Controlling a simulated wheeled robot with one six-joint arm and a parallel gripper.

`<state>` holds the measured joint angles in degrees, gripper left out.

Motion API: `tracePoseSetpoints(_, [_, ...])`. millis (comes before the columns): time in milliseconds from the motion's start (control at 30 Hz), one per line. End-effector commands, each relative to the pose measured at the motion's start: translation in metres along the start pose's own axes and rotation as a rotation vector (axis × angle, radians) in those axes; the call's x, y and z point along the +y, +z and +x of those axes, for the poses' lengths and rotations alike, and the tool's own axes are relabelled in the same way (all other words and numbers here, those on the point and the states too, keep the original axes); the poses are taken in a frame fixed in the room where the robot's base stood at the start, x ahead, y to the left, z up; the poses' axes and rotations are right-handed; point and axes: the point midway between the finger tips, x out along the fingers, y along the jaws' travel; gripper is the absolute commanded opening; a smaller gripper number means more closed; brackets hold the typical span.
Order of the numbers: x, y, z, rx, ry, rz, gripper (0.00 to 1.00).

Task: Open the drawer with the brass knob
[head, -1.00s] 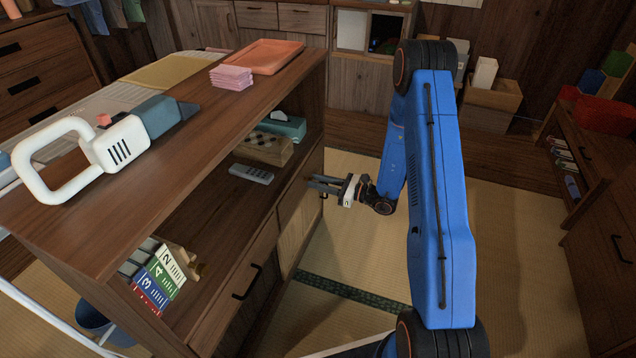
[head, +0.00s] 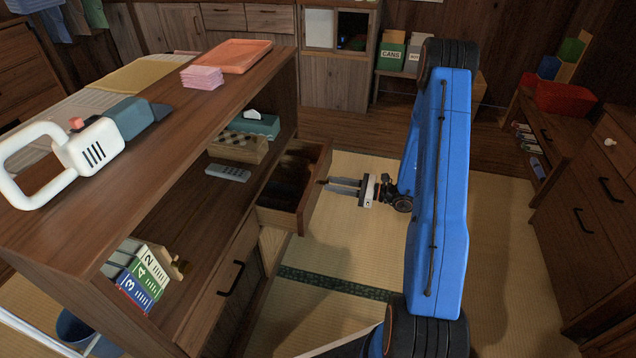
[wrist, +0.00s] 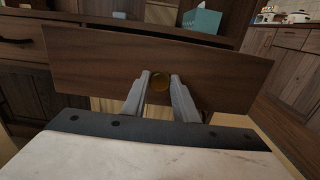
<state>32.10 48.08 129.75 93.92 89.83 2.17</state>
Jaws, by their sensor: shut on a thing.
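The drawer (head: 303,217) stands pulled out of the wooden cabinet, and I can see into its dark inside in the head view. Its front board (wrist: 215,78) fills the middle of the wrist view. The round brass knob (wrist: 159,83) sits at the middle of that board. My gripper (wrist: 160,90) is shut on the knob, one finger on each side of it. In the head view my gripper (head: 332,184) reaches the drawer front from the right. The knob is hard to make out in the head view.
The cabinet's top (head: 160,120) carries a handheld vacuum-like tool (head: 90,145), pink cloths and an orange tray. Its shelf holds a remote (head: 228,172), a tissue box and books. A dark-handled front (head: 232,283) is below. Tatami floor (head: 350,235) is free to the right.

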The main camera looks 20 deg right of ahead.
Motion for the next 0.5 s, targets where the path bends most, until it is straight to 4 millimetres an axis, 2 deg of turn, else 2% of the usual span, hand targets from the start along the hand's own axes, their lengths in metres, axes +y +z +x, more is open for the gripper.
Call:
tracePoseSetpoints(33, [-0.001,0.000,-0.010,0.000,-0.004,0.000,0.00])
tracePoseSetpoints(200, [0.000,0.000,-0.031,0.000,-0.002,0.000,0.00])
tracePoseSetpoints(500, [0.000,0.000,-0.043,-0.001,0.000,0.000,0.00])
